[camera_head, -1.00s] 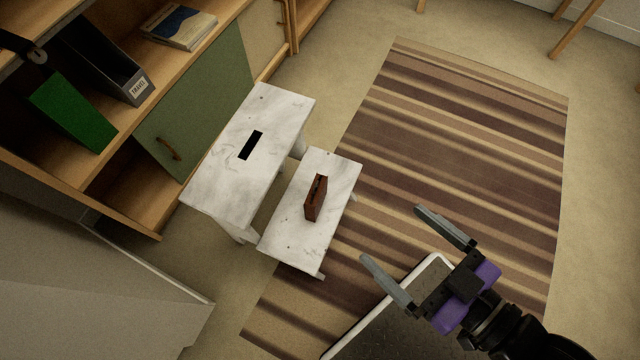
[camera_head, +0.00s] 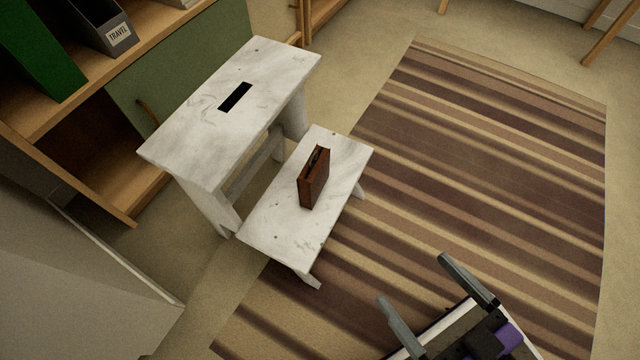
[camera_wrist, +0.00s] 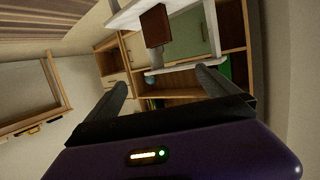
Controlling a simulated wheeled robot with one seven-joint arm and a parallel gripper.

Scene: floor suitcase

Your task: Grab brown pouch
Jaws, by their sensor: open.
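The brown pouch (camera_head: 313,180) stands upright on the lower step of a white marbled step stool (camera_head: 272,222). In the wrist view the pouch (camera_wrist: 155,27) shows near the top, beyond the fingers, with the stool's white step (camera_wrist: 126,17) beside it. My gripper (camera_head: 420,285) is open and empty at the lower right of the head view, to the right of and nearer than the pouch, clear of it. Its fingers (camera_wrist: 163,85) are spread wide in the wrist view. The pouch's far side is hidden.
The stool's higher step (camera_head: 215,135) with a dark slot stands left of the pouch. A wooden shelf (camera_head: 75,120) with a green binder (camera_head: 38,50) and a grey file box (camera_head: 100,25) is at upper left. A striped rug (camera_head: 480,160) lies open to the right.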

